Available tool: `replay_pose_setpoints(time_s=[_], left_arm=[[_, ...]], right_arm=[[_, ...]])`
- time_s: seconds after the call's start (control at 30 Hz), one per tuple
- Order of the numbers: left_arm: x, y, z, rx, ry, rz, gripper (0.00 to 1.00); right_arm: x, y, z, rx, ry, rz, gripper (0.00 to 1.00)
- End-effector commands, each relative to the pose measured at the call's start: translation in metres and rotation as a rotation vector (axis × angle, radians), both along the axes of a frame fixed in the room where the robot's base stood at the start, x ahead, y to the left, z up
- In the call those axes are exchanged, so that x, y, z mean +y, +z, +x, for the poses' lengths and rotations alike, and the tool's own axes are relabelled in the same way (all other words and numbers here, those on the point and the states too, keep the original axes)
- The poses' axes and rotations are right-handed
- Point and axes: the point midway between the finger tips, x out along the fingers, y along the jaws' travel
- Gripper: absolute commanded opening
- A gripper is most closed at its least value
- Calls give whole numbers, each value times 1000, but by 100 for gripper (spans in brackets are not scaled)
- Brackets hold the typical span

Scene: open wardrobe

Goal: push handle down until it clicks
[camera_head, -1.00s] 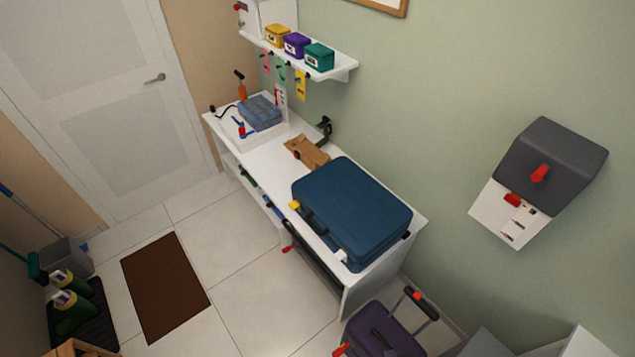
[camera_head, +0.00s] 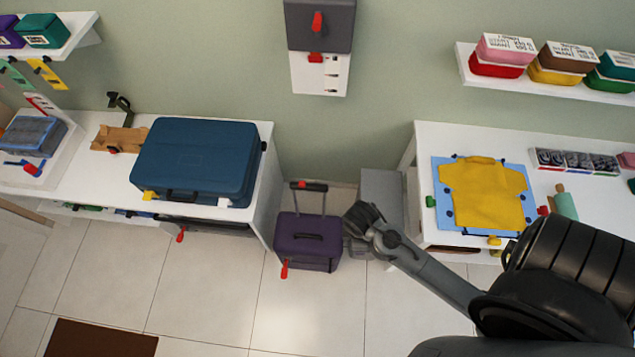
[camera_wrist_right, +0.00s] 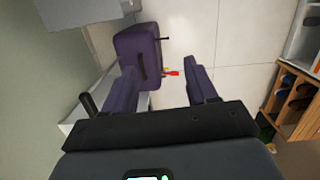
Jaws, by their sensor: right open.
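The purple suitcase (camera_head: 306,243) stands upright on the floor between the two tables. Its pull handle (camera_head: 309,186), a dark bar with a red part, is extended above it on the wall side. My right gripper (camera_head: 354,218) is just right of the suitcase, its fingers hard to make out there. In the right wrist view, my right gripper (camera_wrist_right: 164,78) is open and empty, with the suitcase (camera_wrist_right: 138,45) beyond the fingers. A dark bar (camera_wrist_right: 88,104) left of the left finger there looks like the pull handle. My left gripper is out of view.
A blue suitcase (camera_head: 196,160) lies on the left white table. The right white table (camera_head: 420,170) holds a yellow shirt (camera_head: 483,193) on a blue board. A grey box (camera_head: 382,196) stands by the right table.

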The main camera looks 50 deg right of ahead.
Motion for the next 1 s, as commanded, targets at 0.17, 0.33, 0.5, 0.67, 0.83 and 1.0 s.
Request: replay_pose_setpoints(time_s=[0.17, 0.33, 0.5, 0.67, 0.83, 1.0], left_arm=[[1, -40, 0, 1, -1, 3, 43], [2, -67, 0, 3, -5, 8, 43], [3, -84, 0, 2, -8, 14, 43], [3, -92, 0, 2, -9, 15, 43], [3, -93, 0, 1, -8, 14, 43], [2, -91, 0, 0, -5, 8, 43]], right_arm=[[-57, -77, 58, 122, 56, 10, 57], [-87, -96, 129, 120, 3, 58, 57], [-99, -76, 197, 32, -54, 87, 57], [-101, -47, 239, -54, -59, 92, 57], [-101, -41, 253, -82, -58, 94, 57], [-100, -60, 252, -82, -58, 94, 57]])
